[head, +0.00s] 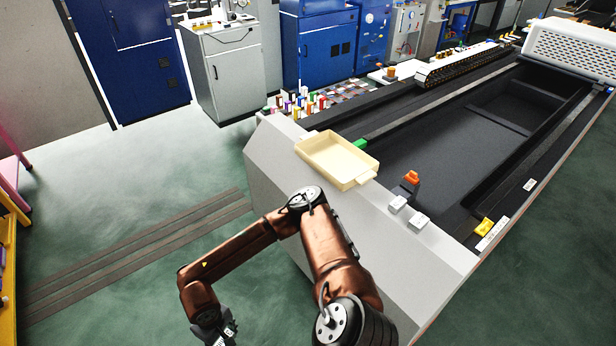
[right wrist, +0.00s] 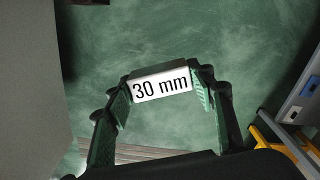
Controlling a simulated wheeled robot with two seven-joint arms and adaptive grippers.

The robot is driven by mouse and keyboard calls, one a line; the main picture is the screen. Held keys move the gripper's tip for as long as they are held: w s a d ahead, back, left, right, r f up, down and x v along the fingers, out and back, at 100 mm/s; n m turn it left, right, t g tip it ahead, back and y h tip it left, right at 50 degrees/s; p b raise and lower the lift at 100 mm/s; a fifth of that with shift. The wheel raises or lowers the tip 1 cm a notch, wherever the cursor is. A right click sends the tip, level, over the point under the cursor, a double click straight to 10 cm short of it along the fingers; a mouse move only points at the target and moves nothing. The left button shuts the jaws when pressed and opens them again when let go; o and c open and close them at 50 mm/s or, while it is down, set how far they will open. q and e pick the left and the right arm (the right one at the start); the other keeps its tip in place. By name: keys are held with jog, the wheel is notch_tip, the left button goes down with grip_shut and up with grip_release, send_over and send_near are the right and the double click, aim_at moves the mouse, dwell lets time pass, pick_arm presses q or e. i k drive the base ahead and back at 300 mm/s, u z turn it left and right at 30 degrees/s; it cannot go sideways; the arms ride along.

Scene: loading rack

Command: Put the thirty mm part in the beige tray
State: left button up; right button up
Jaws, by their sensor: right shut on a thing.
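The thirty mm part is a white block labelled "30 mm" (right wrist: 162,86) in the right wrist view. My right gripper (right wrist: 165,92) is shut on it, with green-padded fingers on either side. In the head view my right gripper (head: 222,336) is at the bottom edge, low over the floor, with a bit of the white part showing and the rest cut off. The beige tray (head: 351,183) sits on the near left corner of the rack, above and right of the gripper, and looks empty. My left gripper is not in view.
The loading rack's grey end wall (head: 290,190) stands between the gripper and the tray. An orange part (head: 411,177) and white blocks (head: 419,220) are right of the tray. Several coloured pieces (head: 297,103) lie behind it. A yellow shelf (head: 8,260) is at far left.

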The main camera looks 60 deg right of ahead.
aim_at(350, 172)
jog(key=z, duration=0.45)
jog(key=i, duration=1.3)
jog(key=z, duration=1.75)
jog(key=i, duration=0.8)
jog(key=z, duration=0.6)
